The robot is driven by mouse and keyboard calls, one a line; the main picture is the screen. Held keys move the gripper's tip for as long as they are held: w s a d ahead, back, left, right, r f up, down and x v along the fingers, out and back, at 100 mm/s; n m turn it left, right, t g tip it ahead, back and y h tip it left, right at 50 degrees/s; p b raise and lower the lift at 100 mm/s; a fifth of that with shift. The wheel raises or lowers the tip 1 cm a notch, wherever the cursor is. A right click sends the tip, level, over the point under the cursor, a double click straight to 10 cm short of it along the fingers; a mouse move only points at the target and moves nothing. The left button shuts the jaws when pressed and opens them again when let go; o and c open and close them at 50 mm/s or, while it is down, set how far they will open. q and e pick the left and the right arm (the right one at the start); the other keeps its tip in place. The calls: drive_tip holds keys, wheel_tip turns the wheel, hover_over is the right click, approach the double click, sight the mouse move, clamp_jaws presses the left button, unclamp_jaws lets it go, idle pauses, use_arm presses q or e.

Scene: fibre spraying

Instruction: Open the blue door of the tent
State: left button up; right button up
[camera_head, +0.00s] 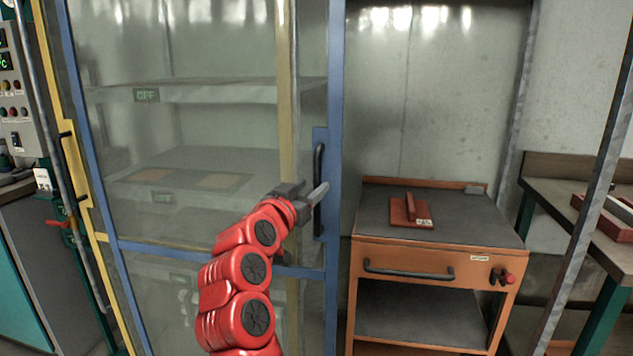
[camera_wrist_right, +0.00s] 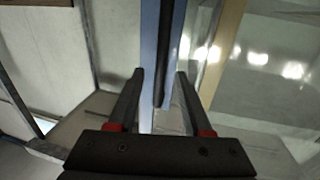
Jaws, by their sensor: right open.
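The tent's blue-framed, see-through door (camera_head: 335,90) stands in the middle-left of the head view and looks closed. Its black vertical bar handle (camera_head: 319,165) is mounted on the right-hand blue upright. My right gripper (camera_head: 314,192) is open at the handle's mid-height. In the right wrist view the handle (camera_wrist_right: 173,60) runs between the two open fingers (camera_wrist_right: 160,78), against the blue upright (camera_wrist_right: 151,45). I cannot tell whether a finger touches it. The gripper partly covers the handle in the head view. My left gripper is not in view.
Right of the door stands an orange cart (camera_head: 438,256) with a red tool (camera_head: 408,212) on its dark top. A workbench (camera_head: 566,190) and a slanted metal post (camera_head: 592,190) are further right. A yellow-framed door (camera_head: 72,165) and control panel (camera_head: 15,95) stand left.

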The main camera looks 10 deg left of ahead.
drive_tip(key=s+a+p, duration=0.1)
drive_tip(key=s+a, duration=0.1)
drive_tip(key=s, duration=1.1)
